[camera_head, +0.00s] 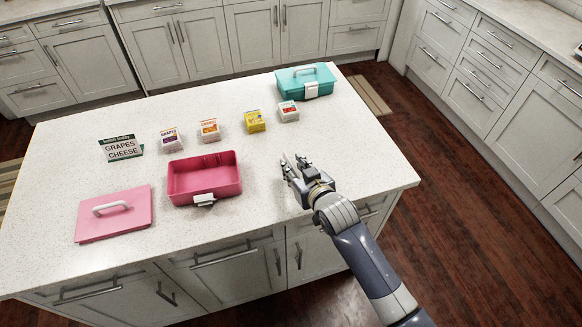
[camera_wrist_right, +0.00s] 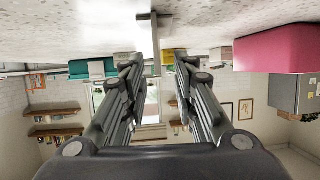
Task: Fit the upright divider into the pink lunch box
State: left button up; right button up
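The pink lunch box (camera_head: 205,197) stands open and seemingly empty on the pale counter, with its white latch facing me. My right gripper (camera_head: 296,168) is to its right, low over the counter, with its fingers apart. In the right wrist view, which is upside down, a thin pale upright piece (camera_wrist_right: 155,42) shows between and beyond the open fingertips (camera_wrist_right: 160,60). It looks like the divider; I cannot tell whether a finger touches it. In the head view it is hardly distinguishable from the fingers. My left gripper is not in view.
The pink lid (camera_head: 113,222) with a white handle lies left of the box. A card reading grapes and cheese (camera_head: 121,148) and several small food boxes (camera_head: 210,130) stand behind. A closed teal lunch box (camera_head: 305,83) is at the back right. Counter between box and gripper is clear.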

jog(key=shift+x, duration=1.45)
grip_shut()
jog(key=shift+r, duration=0.15)
